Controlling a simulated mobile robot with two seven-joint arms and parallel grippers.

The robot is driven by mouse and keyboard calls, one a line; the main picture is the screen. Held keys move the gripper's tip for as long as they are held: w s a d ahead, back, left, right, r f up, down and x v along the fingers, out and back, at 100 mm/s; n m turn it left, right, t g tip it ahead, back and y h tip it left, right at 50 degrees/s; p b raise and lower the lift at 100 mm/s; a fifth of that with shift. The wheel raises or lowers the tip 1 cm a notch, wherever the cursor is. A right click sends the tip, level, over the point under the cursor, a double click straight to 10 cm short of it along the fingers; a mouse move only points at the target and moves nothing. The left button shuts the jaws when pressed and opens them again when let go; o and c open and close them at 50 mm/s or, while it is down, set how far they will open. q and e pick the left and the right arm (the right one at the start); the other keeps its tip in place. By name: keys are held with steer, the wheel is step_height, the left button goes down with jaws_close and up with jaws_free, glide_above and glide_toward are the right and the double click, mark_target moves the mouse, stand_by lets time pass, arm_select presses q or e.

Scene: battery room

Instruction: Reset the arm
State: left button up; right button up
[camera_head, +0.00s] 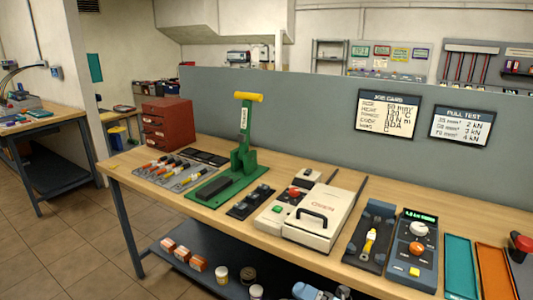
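Neither of my grippers shows in the head view, and I cannot see my arms. A green hand press (243,150) stands upright on a green base plate on the workbench (150,189). Its lever arm, with a yellow handle (248,97), points straight up. A white machine with a black handle (318,216) and a red button stands to its right, its lid looking closed.
A red drawer cabinet (166,124) and trays of tools (172,171) stand at the bench's left. A control box (414,252), a teal tray (460,266) and an orange tray (493,272) are at the right. A grey partition (300,108) backs the bench. Open floor lies left.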

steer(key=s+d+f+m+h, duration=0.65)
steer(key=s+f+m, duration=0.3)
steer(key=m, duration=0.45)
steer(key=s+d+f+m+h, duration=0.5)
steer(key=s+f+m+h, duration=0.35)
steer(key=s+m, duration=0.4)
arm_select(q)
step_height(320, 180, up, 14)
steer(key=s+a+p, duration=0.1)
steer(key=p, duration=1.6)
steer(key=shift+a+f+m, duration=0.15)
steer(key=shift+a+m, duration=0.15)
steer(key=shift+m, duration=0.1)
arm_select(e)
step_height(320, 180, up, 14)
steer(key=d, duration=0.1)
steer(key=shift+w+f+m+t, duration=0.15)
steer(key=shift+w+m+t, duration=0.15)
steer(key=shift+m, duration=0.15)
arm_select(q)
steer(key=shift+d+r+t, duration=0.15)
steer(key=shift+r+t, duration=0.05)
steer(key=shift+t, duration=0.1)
